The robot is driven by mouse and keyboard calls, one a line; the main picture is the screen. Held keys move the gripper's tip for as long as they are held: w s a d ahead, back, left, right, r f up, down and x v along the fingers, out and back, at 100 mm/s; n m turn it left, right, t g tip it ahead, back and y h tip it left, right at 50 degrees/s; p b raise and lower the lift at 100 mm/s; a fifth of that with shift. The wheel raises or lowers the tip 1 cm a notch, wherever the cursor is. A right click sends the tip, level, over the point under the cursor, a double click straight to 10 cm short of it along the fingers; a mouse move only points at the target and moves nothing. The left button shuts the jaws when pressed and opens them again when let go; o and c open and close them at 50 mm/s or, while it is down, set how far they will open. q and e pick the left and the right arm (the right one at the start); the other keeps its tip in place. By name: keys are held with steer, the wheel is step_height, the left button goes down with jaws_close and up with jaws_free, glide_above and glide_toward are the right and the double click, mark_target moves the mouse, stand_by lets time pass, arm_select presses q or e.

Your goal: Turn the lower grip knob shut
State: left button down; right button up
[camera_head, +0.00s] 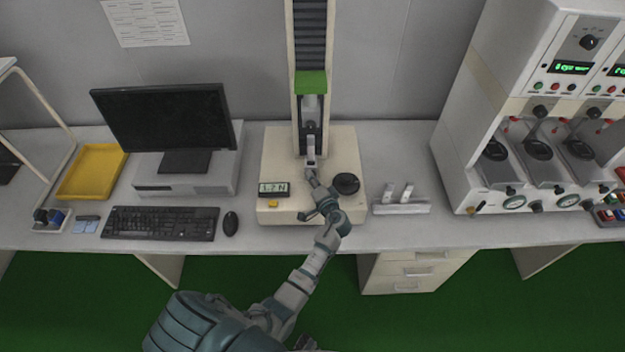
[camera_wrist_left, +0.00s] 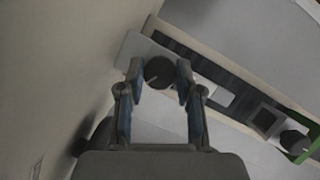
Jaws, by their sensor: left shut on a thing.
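The lower grip knob (camera_wrist_left: 158,72) is a round dark knob with a pale line on its face, seen in the left wrist view between my left fingers. My left gripper (camera_wrist_left: 160,75) is shut on it, one finger on each side. In the head view my left gripper (camera_head: 312,174) is at the front of the lower grip (camera_head: 311,150) of the testing machine, and it hides the knob there. My right gripper is out of view.
The machine's cream base (camera_head: 285,150) carries a display reading 1.7 N (camera_head: 274,189), a yellow button (camera_head: 273,203) and a black dial (camera_head: 346,184) close to my left forearm. A green crosshead (camera_head: 311,82) is above. A keyboard (camera_head: 160,223) and white rack (camera_head: 402,208) flank the base.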

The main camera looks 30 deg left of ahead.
arm_select(q)
steer(key=shift+d+f, duration=0.15)
steer(key=shift+f, duration=0.1)
steer(key=c, duration=0.8)
jaws_free()
steer(key=shift+w, duration=0.1)
steer(key=shift+o, duration=0.2)
steer(key=shift+r, duration=0.1)
steer(key=shift+d+r, duration=0.1)
steer(key=shift+d, duration=0.1)
steer(key=v, duration=1.1)
steer(key=shift+s+d, duration=0.25)
